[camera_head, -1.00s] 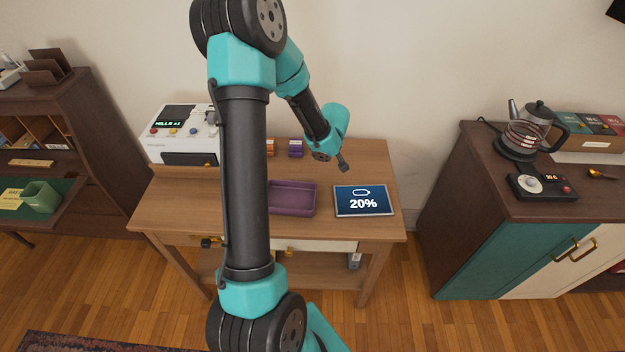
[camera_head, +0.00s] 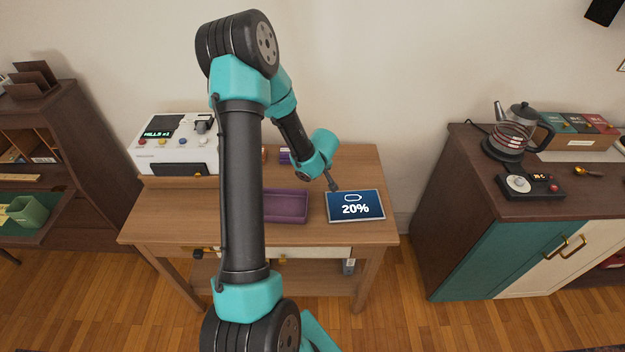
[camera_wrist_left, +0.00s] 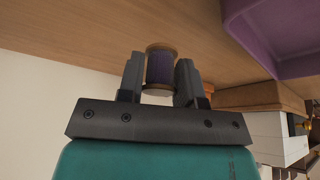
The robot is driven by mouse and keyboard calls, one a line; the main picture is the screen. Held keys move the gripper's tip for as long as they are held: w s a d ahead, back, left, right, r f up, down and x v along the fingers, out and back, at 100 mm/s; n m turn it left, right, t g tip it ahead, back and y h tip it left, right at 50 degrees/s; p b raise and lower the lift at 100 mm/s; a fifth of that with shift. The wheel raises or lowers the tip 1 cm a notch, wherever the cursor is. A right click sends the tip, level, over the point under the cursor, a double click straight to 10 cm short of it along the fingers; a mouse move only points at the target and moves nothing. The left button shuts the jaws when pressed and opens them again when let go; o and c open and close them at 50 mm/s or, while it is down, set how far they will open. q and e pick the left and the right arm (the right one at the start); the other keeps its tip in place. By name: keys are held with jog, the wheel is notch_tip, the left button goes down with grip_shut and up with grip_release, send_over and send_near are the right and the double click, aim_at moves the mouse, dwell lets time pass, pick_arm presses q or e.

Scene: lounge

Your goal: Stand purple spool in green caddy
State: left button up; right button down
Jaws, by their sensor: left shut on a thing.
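The purple spool (camera_wrist_left: 160,68), with wooden end discs, is between the two fingers of my left gripper (camera_wrist_left: 160,80) in the left wrist view. The gripper is shut on it. In the head view my left gripper (camera_head: 333,186) is above the wooden table, by the upper left corner of the tablet; I cannot make out the spool there. The green caddy (camera_head: 28,211) stands on the green surface of the dark desk at the far left, well away from the gripper. My right gripper is not in view.
A purple tray (camera_head: 286,206) lies on the table, left of a tablet (camera_head: 355,205) reading 20%. A white machine (camera_head: 172,143) stands at the back left. A small purple item (camera_head: 284,156) is partly hidden by my arm. A dark cabinet (camera_head: 480,200) stands at right.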

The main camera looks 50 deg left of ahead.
pick_arm(q)
jog(key=shift+f, duration=1.9)
jog(key=shift+f, duration=0.1)
jog(key=o, duration=0.9)
jog(key=v, duration=1.2)
jog(key=shift+o, duration=0.5)
